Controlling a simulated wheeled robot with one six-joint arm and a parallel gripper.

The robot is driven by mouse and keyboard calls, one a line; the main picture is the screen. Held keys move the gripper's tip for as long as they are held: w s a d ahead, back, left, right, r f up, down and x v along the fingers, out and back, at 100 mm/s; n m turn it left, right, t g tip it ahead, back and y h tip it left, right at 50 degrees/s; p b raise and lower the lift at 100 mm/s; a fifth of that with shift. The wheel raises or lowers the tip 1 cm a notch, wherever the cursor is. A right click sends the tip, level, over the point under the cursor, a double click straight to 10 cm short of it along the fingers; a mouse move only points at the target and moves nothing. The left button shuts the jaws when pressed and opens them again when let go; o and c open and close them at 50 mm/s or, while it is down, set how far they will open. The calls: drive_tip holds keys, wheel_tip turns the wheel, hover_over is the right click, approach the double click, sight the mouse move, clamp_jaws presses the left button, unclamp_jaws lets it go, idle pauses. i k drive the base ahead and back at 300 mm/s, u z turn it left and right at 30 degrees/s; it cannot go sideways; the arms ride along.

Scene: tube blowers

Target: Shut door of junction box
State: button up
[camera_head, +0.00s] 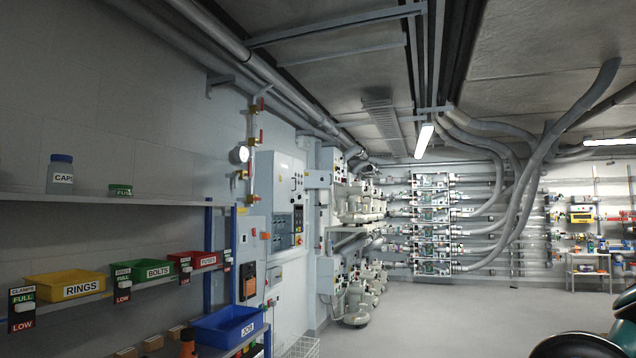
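Several grey boxes hang on the left wall, and I cannot tell which is the junction box. A tall grey cabinet (280,190) has a panel of switches and gauges. A smaller grey box (251,240) is mounted to its left, above a black-and-orange unit (247,282). Another small box (318,180) sits to the cabinet's right, and a further one (326,274) hangs lower. No clearly open door shows on any of them at this size. My gripper is not in view.
A wire basket (302,347) stands near the wall. Grey floor (440,315) is open in the middle.

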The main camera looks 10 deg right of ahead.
sight(312, 178)
drive_tip(key=z, duration=0.2)
drive_tip(key=i, duration=2.95)
drive_tip(key=z, duration=0.2)
drive_tip(key=i, duration=4.25)
drive_tip(key=u, duration=0.1)
